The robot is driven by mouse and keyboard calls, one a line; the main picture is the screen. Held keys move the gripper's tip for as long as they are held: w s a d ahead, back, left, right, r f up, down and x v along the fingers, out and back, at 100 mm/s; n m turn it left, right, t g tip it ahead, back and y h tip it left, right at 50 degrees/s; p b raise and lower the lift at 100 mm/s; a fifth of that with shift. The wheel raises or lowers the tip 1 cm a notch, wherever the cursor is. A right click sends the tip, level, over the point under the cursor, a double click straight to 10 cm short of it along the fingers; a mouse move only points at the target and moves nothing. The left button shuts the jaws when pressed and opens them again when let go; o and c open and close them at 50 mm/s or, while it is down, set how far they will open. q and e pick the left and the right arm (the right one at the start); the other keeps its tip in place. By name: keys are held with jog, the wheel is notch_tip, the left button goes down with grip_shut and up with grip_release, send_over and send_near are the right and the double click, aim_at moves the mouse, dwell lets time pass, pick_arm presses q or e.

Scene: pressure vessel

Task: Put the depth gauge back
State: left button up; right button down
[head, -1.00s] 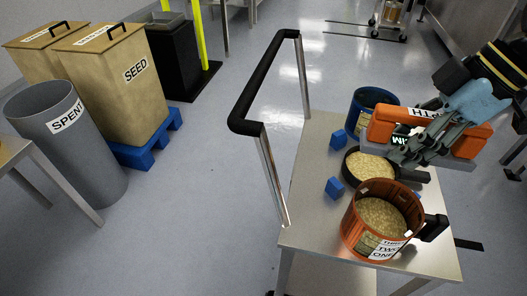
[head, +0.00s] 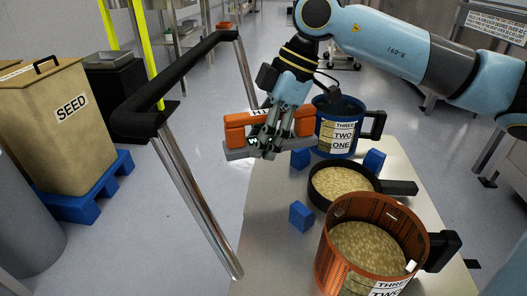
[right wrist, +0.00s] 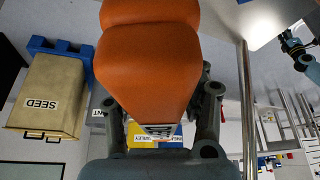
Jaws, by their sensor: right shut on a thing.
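The depth gauge (head: 234,131) is an orange block with a grey bar along its bottom and a white label partly hidden by the fingers. My right gripper (head: 272,150) is shut on it and holds it raised, left of the blue pot, near the cart's left edge in the picture. In the right wrist view the gauge's orange body (right wrist: 150,65) fills the upper middle, between the grey fingers of the gripper (right wrist: 162,132). My left gripper is not in view.
The cart top (head: 262,262) holds a blue pot (head: 338,130), a black pan of grain (head: 340,183), an orange perforated pot of grain (head: 370,245) and several blue blocks (head: 301,216). The cart's black handle (head: 180,80) stands at left. A SEED bin (head: 60,130) stands beyond.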

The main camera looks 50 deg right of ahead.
notch_tip(320, 180, down, 7)
jog(key=shift+r+b, duration=0.15)
jog(key=shift+b, duration=1.05)
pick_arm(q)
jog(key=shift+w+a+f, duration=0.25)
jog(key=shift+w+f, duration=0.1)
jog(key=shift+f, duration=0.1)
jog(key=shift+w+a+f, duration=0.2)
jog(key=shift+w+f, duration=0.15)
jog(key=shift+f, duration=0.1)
pick_arm(e)
jog(key=shift+f, duration=0.2)
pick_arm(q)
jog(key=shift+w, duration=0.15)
pick_arm(e)
jog(key=c, duration=0.7)
grip_release()
jog(key=shift+r, duration=0.1)
